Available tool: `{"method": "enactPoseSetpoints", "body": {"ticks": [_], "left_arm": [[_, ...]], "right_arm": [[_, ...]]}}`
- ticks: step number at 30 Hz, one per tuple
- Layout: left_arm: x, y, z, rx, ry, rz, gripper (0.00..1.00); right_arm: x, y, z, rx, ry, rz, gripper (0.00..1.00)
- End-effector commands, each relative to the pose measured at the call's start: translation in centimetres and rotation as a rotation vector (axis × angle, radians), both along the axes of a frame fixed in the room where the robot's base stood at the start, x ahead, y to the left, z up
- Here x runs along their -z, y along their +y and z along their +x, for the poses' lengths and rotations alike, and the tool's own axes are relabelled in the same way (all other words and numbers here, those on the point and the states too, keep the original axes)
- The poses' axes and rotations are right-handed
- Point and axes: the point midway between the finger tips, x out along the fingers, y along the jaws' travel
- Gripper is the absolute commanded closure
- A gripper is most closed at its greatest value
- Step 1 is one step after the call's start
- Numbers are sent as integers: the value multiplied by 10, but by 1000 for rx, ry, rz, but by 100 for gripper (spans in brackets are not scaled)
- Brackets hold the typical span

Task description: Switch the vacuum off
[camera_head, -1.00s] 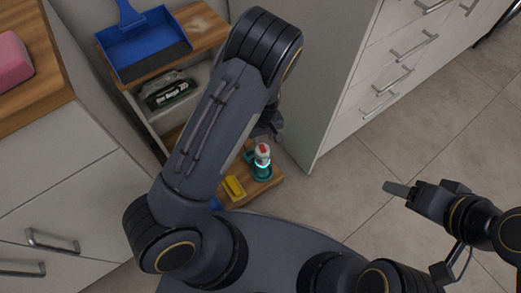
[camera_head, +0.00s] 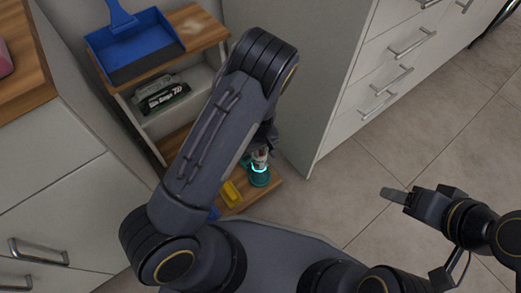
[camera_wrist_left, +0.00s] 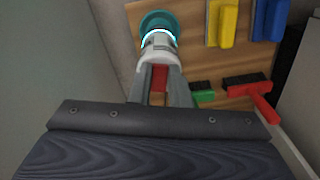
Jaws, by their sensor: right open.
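The vacuum (camera_head: 260,172) is a small teal and white device with a glowing cyan ring, standing on the low wooden shelf. In the left wrist view the vacuum (camera_wrist_left: 158,38) shows its teal end, lit ring and white body, and a red part shows between my fingers. My left gripper (camera_wrist_left: 160,75) reaches down at the vacuum with its fingers apart on either side of the red part; I cannot tell whether they press on it. In the head view my arm hides most of this gripper. My right gripper (camera_head: 394,194) is open and empty above the floor at the right.
A yellow item (camera_head: 231,193) lies beside the vacuum. A red-handled brush (camera_wrist_left: 250,92) and a green item (camera_wrist_left: 204,97) also lie on the shelf. A blue dustpan (camera_head: 135,50) rests on the upper shelf. White cabinets flank the shelf unit; the floor (camera_head: 420,140) at right is clear.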

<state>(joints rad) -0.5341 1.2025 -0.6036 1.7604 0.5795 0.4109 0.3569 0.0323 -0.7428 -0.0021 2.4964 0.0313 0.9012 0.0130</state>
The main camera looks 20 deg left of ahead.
Motion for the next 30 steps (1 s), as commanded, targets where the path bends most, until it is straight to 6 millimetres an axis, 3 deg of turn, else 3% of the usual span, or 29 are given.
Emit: {"method": "enactPoseSetpoints", "body": {"ticks": [3, 8, 18, 29, 30], "left_arm": [[0, 0, 0, 0, 0, 0, 100], [-2, 1, 1, -2, 19, -16, 100], [-2, 5, 7, -2, 216, -165, 100], [-2, 5, 6, 0, 238, -179, 100], [-2, 5, 6, 0, 238, -179, 79]], "right_arm": [[0, 0, 0, 0, 0, 0, 42], [-4, 0, 0, 0, 0, 0, 42], [-15, 0, 0, 0, 0, 0, 42], [-15, 0, 0, 0, 0, 0, 42], [-15, 0, 0, 0, 0, 0, 42]]}}
